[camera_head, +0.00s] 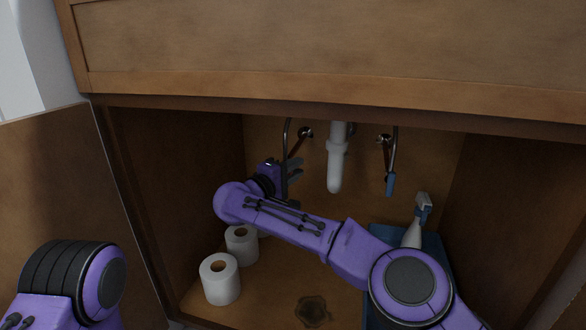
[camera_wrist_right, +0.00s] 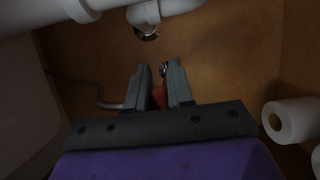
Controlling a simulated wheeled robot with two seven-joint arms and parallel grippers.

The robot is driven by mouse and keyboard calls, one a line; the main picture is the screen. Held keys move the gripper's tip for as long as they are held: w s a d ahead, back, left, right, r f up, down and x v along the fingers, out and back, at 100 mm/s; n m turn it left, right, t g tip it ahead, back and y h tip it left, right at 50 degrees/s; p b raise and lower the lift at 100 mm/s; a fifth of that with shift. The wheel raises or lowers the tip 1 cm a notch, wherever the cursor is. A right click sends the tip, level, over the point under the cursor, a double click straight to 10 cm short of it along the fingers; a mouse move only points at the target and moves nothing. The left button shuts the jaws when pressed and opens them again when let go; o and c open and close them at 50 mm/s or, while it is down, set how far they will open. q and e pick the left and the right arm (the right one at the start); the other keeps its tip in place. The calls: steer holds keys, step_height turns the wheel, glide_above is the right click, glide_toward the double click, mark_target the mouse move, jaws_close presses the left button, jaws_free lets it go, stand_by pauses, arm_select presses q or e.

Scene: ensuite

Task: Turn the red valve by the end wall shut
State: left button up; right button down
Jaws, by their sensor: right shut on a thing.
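The red valve handle (camera_wrist_right: 159,96) shows in the right wrist view as a small red piece between the two grey fingers of my right gripper (camera_wrist_right: 158,82). The fingers are shut on it and hide most of it. In the head view my right gripper (camera_head: 292,172) is inside the cabinet at the left supply pipe, below the round wall fitting (camera_head: 305,133). The red handle is dim and mostly hidden there, so its exact angle cannot be told. My left gripper is out of view; only a part of my left arm shows at lower left.
A white drain pipe (camera_head: 336,165) hangs right of my gripper. A blue valve handle (camera_head: 390,184) is further right. Toilet rolls (camera_head: 220,279) stand on the cabinet floor at left. A spray bottle (camera_head: 416,222) stands in a blue bin (camera_head: 434,245) at right.

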steer(key=shift+f, duration=0.1)
stand_by(0.3)
steer(key=c, duration=1.1)
jaws_free()
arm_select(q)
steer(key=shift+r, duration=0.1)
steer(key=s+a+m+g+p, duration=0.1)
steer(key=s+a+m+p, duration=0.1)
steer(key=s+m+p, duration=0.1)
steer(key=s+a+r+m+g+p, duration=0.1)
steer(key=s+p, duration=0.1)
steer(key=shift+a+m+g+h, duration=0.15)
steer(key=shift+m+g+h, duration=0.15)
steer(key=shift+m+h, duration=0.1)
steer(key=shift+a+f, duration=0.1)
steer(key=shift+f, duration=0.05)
arm_select(e)
steer(key=v, duration=1)
steer(key=shift+s+a, duration=0.15)
steer(key=shift+s, duration=0.05)
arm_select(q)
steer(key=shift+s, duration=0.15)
